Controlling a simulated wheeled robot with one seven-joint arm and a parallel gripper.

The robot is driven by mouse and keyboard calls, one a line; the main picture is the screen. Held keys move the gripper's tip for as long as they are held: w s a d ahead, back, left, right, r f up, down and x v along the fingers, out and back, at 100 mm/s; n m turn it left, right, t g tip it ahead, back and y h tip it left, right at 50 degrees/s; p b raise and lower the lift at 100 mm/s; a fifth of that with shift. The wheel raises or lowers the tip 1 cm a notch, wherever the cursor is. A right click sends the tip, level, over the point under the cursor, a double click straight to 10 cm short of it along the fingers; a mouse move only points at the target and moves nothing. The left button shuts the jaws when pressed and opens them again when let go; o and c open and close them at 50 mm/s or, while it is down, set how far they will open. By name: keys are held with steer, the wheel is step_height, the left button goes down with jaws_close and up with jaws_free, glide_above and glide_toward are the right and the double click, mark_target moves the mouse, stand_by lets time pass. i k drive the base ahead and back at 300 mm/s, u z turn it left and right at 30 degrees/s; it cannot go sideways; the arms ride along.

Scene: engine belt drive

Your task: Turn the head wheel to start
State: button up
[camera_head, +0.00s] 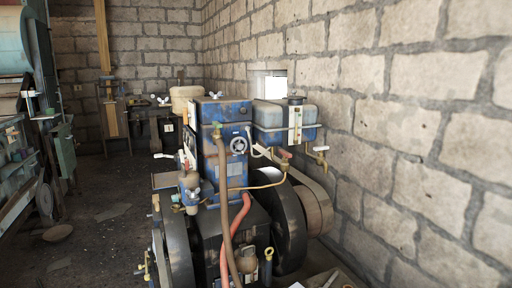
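A blue engine (232,170) stands in the middle of the view. A small pale hand wheel (238,145) sits on the upper face of its blue block and looks like the head wheel. A large dark flywheel (290,225) is on the engine's right side, and another wheel (179,250) is on its left. A wide brown belt or pulley rim (318,205) shows behind the right flywheel. My gripper is not in view, and nothing is seen touching the small wheel.
A blue-grey tank (284,122) stands right of the block. A red hose (238,225) and a brown hose (224,190) hang in front. A block wall (420,130) closes the right side. Green machinery (20,150) stands at left, with open dark floor (100,235) between.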

mark_target(239, 146)
steer(key=u, duration=0.1)
steer(key=i, duration=0.75)
steer(key=u, duration=0.6)
